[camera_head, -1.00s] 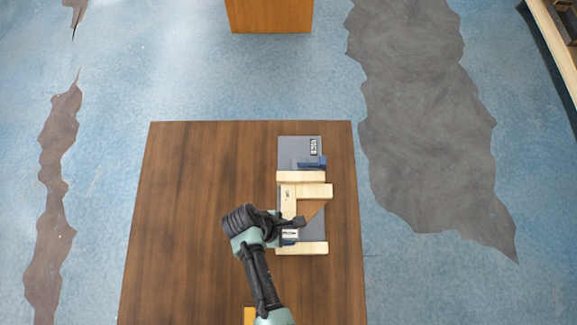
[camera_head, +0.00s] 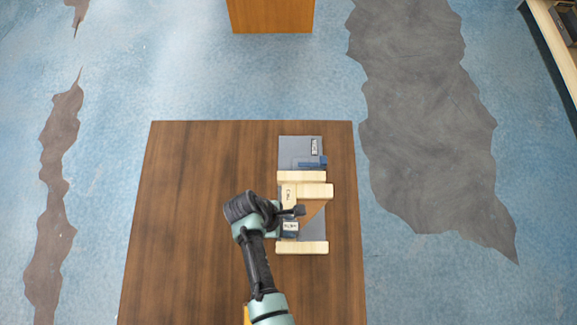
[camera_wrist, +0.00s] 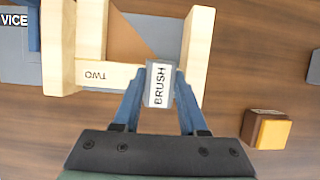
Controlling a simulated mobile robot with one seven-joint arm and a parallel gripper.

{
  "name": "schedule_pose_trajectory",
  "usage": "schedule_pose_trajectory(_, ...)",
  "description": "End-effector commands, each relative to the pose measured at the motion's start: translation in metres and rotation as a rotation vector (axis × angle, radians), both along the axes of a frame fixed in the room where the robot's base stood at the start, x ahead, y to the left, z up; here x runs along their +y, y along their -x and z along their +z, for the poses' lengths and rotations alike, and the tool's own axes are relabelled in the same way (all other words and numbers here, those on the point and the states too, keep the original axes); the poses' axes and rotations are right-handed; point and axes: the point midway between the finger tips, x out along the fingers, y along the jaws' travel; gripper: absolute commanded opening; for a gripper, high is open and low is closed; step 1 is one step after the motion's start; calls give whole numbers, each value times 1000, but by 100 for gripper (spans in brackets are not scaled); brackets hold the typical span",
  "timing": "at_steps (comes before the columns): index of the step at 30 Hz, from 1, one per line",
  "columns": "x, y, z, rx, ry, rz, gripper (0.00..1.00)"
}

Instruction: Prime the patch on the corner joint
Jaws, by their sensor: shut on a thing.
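My gripper (camera_wrist: 160,95) is shut on a grey block labelled BRUSH (camera_wrist: 158,84), held between its two blue fingers. In the head view my gripper (camera_head: 289,224) is over the near left part of the wooden frame. In the wrist view the brush overlaps the end of the pale beam marked TWO (camera_wrist: 108,76), beside the right-hand pale beam (camera_wrist: 199,40). I cannot tell whether it touches them. A brown triangular area (camera_wrist: 125,45) and a grey surface (camera_wrist: 158,30) show between the beams. I cannot tell which mark is the patch.
The frame lies on a dark wooden table (camera_head: 200,200). A grey vice plate (camera_head: 292,150) with a blue part (camera_head: 311,162) is at its far end. A brown block with a yellow face (camera_wrist: 270,130) stands right of my gripper in the wrist view. The table's left side is clear.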

Motion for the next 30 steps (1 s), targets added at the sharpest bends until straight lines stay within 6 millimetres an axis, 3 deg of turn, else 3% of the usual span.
schedule_pose_trajectory(6,0,-22,1,-6,-1,-3,0)
schedule_pose_trajectory(16,0,-36,1,-6,-1,-3,0)
schedule_pose_trajectory(24,0,-59,0,-7,-1,-4,0)
schedule_pose_trajectory(30,0,-61,1,-6,0,-2,0)
